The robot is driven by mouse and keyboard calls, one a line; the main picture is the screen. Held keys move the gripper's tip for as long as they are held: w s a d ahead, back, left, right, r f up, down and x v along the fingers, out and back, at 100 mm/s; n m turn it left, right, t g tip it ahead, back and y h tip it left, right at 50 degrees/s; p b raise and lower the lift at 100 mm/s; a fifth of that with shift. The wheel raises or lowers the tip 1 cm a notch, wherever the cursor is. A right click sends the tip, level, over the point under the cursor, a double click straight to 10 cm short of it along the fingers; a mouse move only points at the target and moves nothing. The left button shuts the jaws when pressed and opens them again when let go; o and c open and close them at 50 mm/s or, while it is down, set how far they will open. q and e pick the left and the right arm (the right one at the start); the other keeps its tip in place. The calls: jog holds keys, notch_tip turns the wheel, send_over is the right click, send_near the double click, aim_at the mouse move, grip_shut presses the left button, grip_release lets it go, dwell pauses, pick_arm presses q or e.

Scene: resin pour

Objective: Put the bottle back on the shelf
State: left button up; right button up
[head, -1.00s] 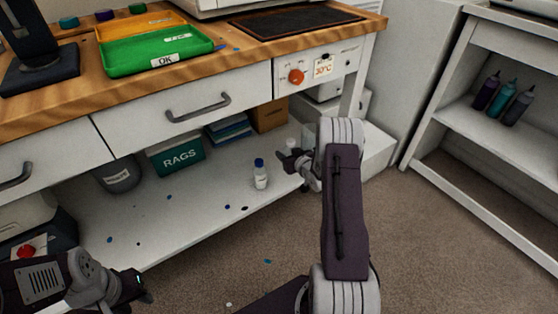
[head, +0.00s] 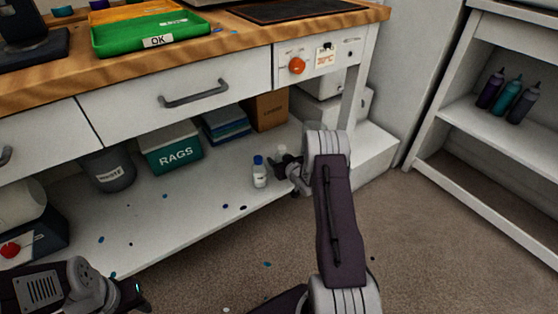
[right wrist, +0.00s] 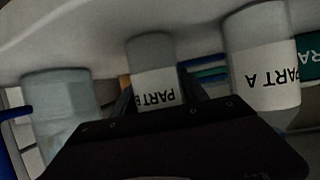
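A white bottle with a blue cap (head: 260,175) stands upright on the bench's lower shelf (head: 190,215). It seems to be the bottle labelled PART A (right wrist: 262,62) in the right wrist view, where things appear upside down. A smaller PART B bottle (right wrist: 153,72) stands farther back; its white top (head: 281,149) shows behind my right gripper. My right gripper (head: 279,165) is just right of the blue-capped bottle. Its fingers (right wrist: 155,98) look apart, with PART B in line between them; contact is unclear. My left gripper (head: 142,297) is low at the left, its opening unclear.
A translucent vessel (right wrist: 60,110) stands beside PART B. The RAGS bin (head: 172,150), a waste bin (head: 108,170) and a cardboard box (head: 268,111) are under the bench. The drawer front (head: 190,90) overhangs. A separate rack (head: 455,120) at right holds dark and teal bottles (head: 506,97).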

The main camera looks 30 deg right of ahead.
jog(key=shift+o, duration=1.1)
